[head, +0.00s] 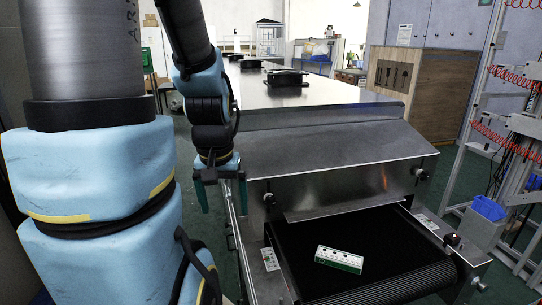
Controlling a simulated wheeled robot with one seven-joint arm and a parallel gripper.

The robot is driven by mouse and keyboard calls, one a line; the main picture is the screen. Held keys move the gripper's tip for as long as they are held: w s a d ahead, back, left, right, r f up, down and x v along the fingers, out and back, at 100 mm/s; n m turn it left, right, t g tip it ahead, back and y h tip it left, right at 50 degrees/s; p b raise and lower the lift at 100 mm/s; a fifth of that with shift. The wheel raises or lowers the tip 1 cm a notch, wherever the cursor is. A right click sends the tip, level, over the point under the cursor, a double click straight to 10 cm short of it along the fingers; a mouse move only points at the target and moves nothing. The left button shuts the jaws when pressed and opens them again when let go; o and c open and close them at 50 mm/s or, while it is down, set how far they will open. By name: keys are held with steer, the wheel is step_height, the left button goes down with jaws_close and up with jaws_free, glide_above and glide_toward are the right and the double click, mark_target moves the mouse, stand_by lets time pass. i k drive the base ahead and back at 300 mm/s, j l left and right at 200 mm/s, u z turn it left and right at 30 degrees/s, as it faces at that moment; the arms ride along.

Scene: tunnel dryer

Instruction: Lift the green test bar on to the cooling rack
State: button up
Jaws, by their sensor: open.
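The green test bar (340,260) lies flat on the black conveyor belt (365,235) in front of the dryer's mouth. Its top is pale with several dark spots, and its front side is green. My gripper (222,203) hangs fingers down at the left of the dryer, with its two teal fingers apart and nothing between them. It is up and to the left of the bar, well clear of it. I cannot make out for sure which thing is the cooling rack.
The steel dryer housing (330,145) with its sloped hood stands behind the belt. Knobs flank its mouth. A metal frame with red coiled hoses and a blue bin (487,208) stands at the right. A wooden crate (425,90) is behind. The belt around the bar is clear.

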mark_target(346, 261)
steer(key=k+l+u, duration=0.2)
steer(key=k, duration=0.25)
steer(key=k+l+u, duration=0.1)
steer(key=l, duration=0.3)
steer(key=k+l+u, duration=0.15)
steer(key=l, duration=0.2)
steer(key=k+l+u, duration=0.1)
steer(key=l, duration=0.25)
steer(key=k+l+u, duration=0.2)
steer(key=l, duration=0.4)
steer(key=i, duration=0.1)
